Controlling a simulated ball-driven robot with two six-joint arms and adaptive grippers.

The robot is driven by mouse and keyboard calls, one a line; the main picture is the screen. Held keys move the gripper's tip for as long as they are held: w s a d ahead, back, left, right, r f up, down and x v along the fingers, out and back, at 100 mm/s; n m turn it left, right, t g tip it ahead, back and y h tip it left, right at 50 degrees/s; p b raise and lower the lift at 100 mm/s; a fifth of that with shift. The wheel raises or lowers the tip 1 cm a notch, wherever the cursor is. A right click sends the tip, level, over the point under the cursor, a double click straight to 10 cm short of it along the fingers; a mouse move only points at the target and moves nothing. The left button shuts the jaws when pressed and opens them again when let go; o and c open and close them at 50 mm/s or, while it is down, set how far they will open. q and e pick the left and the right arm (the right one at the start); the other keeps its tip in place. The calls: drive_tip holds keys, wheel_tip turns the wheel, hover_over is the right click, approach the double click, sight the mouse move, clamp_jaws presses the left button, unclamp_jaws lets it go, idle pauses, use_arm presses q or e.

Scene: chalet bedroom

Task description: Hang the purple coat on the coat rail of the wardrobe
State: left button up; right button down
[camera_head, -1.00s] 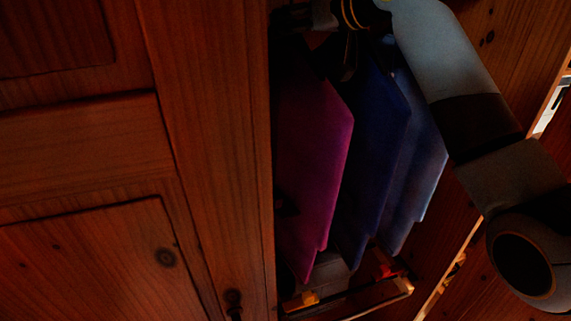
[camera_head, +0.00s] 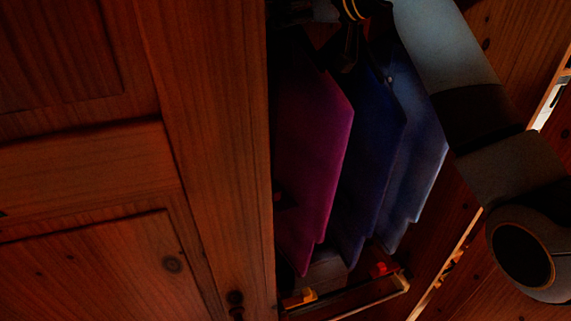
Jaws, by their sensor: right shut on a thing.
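The purple coat (camera_head: 316,165) hangs inside the dark wardrobe, just right of the wooden door. Its left part is hidden behind the door edge. My right gripper (camera_head: 318,10) is at the top edge of the view, above the purple coat, shut on it at its top; the exact grip is dark and partly cut off. The coat rail and the coat's hook cannot be made out. My left gripper is not in view.
A dark blue coat (camera_head: 374,150) and a lighter blue coat (camera_head: 415,155) hang close to the right of the purple one. The closed-looking wooden door (camera_head: 205,150) fills the left side. A low frame (camera_head: 370,298) with small red and yellow things lies below the coats.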

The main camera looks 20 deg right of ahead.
drive_tip(key=shift+r, duration=0.15)
drive_tip(key=shift+r+m+h+p, duration=0.1)
drive_tip(key=shift+m+h+p, duration=0.4)
drive_tip(key=shift+p, duration=0.5)
drive_tip(key=shift+a+m+t+h, duration=0.1)
drive_tip(key=shift+m+t+h, duration=0.5)
drive_tip(key=shift+m+h, duration=0.5)
drive_tip(key=shift+d, duration=0.2)
drive_tip(key=d, duration=0.6)
drive_tip(key=shift+d, duration=0.35)
drive_tip(key=s, duration=1.3)
drive_tip(key=shift+f, duration=0.2)
